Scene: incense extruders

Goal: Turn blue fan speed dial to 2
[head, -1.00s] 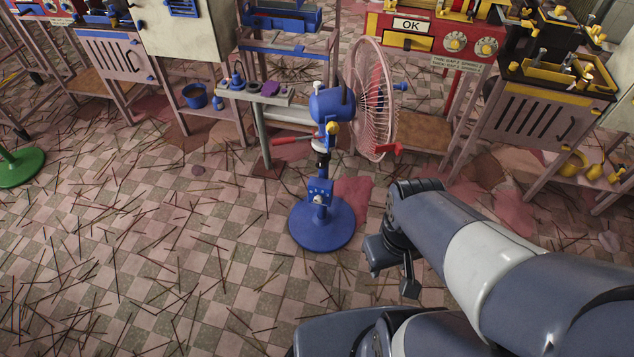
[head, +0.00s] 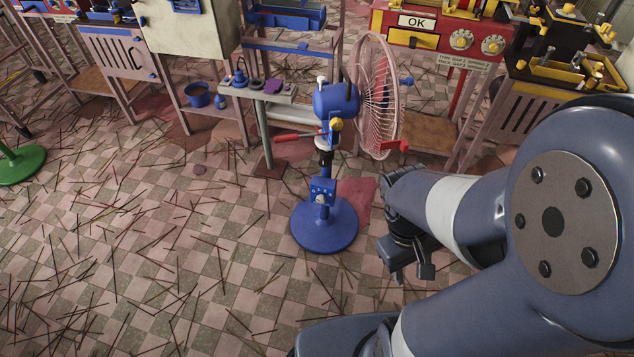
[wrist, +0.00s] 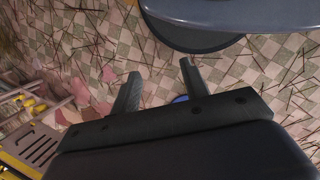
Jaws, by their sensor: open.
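The blue fan (head: 324,225) stands upright on the floor in the middle of the head view, with its pink wire cage (head: 377,95) facing right. A small blue control box (head: 322,190) sits low on its post, with a pale dial (head: 320,199) on its front. The dial's setting is too small to read. My gripper (head: 412,276) is to the right of the fan base and apart from it. Its two fingers show open and empty in the wrist view (wrist: 160,82). A bit of blue shows behind them there, mostly hidden by the gripper body.
A narrow stand with small parts (head: 262,93) is behind the fan on the left. A red machine with an OK sign (head: 400,42) and yellow-black machines stand at the back right. A green round base (head: 20,165) is far left.

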